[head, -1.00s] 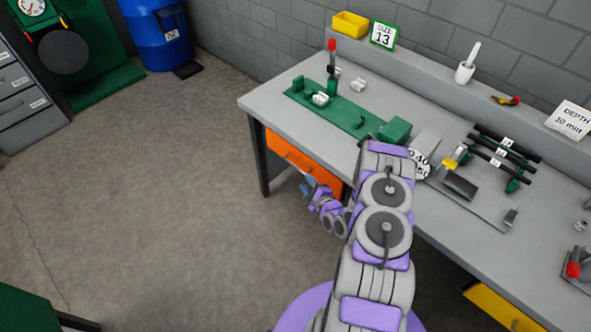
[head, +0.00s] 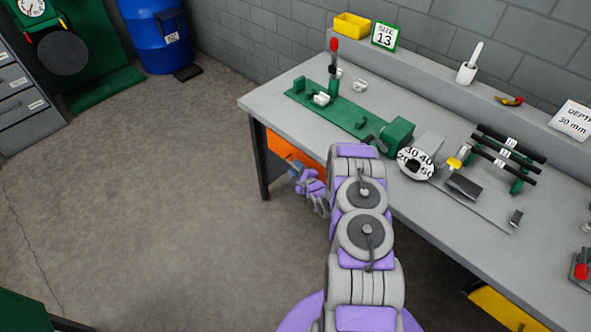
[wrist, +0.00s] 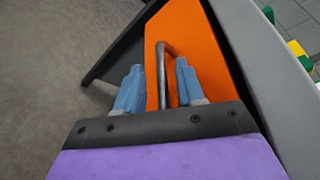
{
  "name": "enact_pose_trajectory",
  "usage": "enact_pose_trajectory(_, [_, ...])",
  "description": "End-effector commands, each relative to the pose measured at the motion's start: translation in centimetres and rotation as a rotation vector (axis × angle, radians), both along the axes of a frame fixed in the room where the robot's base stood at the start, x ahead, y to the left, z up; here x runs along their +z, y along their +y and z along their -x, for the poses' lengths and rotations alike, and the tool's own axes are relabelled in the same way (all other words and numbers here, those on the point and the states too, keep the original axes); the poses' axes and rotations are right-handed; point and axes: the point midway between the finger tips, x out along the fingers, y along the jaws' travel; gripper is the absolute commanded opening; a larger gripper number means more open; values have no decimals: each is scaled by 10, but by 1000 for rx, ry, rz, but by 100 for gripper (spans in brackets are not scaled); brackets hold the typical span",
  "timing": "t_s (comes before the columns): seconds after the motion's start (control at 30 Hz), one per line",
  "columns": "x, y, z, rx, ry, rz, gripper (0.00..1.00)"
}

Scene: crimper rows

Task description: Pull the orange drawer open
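The orange drawer (head: 282,147) is under the left end of the grey workbench, and its front looks flush with the bench in the head view. In the wrist view the orange front (wrist: 193,35) fills the upper middle, with a dark metal bar handle (wrist: 162,72) on it. My gripper (wrist: 160,82) is open, with one blue finger on each side of the handle. A gap shows between the handle and each finger. In the head view my gripper (head: 293,167) is at the drawer front, and my arm hides its right part.
The workbench top (head: 270,100) overhangs the drawer and carries a green fixture (head: 335,112) and a dial (head: 415,164). A dark bench leg (head: 258,160) stands left of the drawer. A yellow drawer (head: 500,308) is farther right. The floor left of the bench is clear.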

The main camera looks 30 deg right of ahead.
Motion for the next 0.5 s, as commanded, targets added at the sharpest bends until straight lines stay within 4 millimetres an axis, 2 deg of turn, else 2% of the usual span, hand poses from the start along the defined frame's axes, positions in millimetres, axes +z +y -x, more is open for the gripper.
enact_pose_trajectory(0.07, [0,0,0,0,0,-1,34])
enact_pose_trajectory(0.4, [0,2,0,0,0,2,2])
enact_pose_trajectory(0.5, [1,2,0,1,-1,3,0])
